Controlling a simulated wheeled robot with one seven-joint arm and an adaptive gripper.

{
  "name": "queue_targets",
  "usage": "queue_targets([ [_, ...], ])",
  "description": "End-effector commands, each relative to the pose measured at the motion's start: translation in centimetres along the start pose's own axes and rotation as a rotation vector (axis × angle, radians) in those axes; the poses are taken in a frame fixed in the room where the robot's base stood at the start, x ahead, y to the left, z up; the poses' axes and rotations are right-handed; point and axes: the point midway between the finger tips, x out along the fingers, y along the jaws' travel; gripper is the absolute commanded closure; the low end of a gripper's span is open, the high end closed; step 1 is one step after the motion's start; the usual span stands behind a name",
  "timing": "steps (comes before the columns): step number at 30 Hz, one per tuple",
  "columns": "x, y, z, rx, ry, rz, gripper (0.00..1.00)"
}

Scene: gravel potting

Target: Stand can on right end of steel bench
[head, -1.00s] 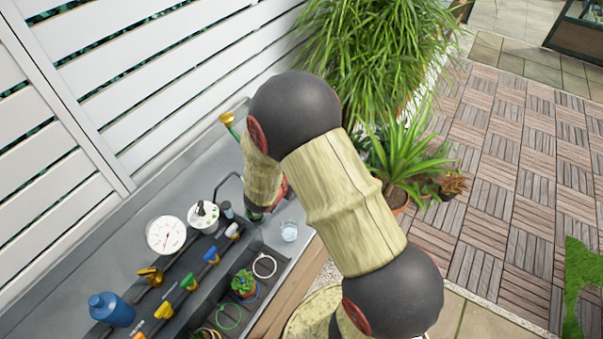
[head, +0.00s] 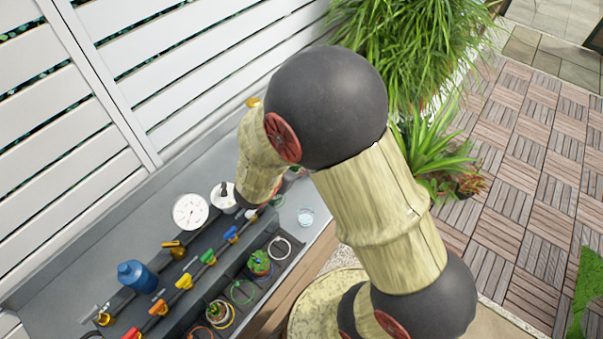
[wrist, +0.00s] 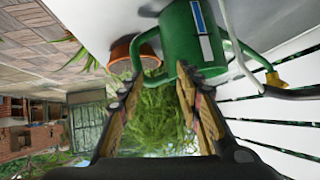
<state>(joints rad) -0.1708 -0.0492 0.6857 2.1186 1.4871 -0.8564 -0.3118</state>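The green can (wrist: 190,38), with a blue and white label, is in the upper middle of the wrist view, which looks upside down. It has a thin spout with a yellow tip (wrist: 273,79). The yellow tip also shows in the head view (head: 253,102), by the fence; my arm hides most of the can there. The can appears to stand on the grey steel bench (head: 60,285), near its far right end. My gripper (wrist: 159,80) has its fingers apart, with the can's handle loop close to the tips. I cannot tell whether they touch it.
On the bench are a round white gauge (head: 190,212), a blue bottle (head: 137,276), a row of coloured valves and a glass (head: 305,217). Small potted cacti (head: 260,262) stand in a front tray. A slatted fence backs the bench.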

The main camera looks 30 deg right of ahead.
Motion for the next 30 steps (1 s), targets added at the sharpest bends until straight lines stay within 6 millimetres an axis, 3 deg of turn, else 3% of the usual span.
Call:
queue_targets([
  [3, -3.0, -5.7, -1.7, 0.014, -0.093, -0.208, 0.65],
  [7, -8.7, -11.1, -3.4, -0.034, -0.208, -0.457, 0.65],
  [10, -14.0, -13.2, -4.5, -0.114, -0.288, -0.623, 0.65],
  [13, -19.4, -13.2, -5.3, -0.228, -0.355, -0.753, 0.65],
  [17, -25.1, -10.4, -5.8, -0.414, -0.419, -0.85, 0.65],
  [21, -29.0, -4.5, -6.3, -0.631, -0.457, -0.853, 0.65],
  [27, -30.4, 4.4, -7.4, -0.851, -0.473, -0.731, 0.65],
  [30, -30.5, 7.1, -7.9, -0.902, -0.474, -0.677, 0.65],
])
